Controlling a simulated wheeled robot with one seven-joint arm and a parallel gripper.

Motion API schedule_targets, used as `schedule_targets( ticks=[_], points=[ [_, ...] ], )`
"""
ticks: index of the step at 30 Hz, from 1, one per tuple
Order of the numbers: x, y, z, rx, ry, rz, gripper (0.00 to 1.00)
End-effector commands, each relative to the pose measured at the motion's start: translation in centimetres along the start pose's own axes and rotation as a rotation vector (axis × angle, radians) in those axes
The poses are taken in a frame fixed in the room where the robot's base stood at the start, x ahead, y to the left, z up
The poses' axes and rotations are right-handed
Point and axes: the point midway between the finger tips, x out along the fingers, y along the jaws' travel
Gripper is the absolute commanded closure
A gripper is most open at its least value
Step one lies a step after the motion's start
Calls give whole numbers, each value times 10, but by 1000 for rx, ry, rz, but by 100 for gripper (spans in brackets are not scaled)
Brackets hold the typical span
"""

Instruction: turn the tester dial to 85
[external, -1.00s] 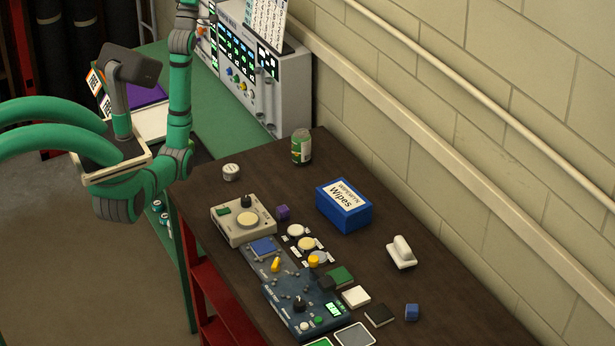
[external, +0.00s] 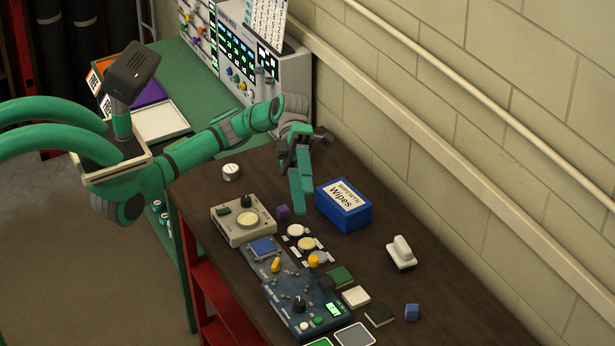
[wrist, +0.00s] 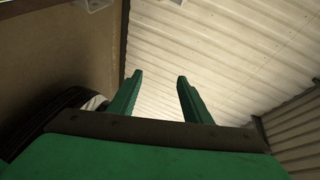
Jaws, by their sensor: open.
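A dark blue tester box (external: 285,297) with a small lit green display (external: 333,310) lies near the front of the brown table in the external view. A black dial (external: 299,304) stands up on it; the display's figures are too small to read. My gripper (external: 303,205) is over the table left of the blue wipes box, well back from the tester and apart from it. In the wrist view my gripper (wrist: 158,78) has its two green fingers spread with nothing between them. Neither tester nor dial shows in the wrist view.
A beige device (external: 242,228) with its own black knob sits behind the tester. The wipes box (external: 343,213) stands right of my gripper. Round pieces, small cubes and flat squares crowd the tester's right side. Bare table (external: 370,260) lies between the wipes box and a white handled block (external: 401,252).

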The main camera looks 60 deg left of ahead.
Motion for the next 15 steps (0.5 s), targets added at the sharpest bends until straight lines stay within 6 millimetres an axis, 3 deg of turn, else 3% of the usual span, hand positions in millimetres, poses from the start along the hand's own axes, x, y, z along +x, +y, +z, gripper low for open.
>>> schedule_targets(
  ticks=[1,3,7,10,12,15],
  points=[
    [27,42,4,18,1,159,55],
    [50,105,13,46,-10,390,55],
    [55,207,32,101,-47,793,55],
    [39,259,46,139,-83,1043,55],
    [25,282,54,160,-107,1176,55],
    [10,299,61,180,-132,1297,55]
  ],
)
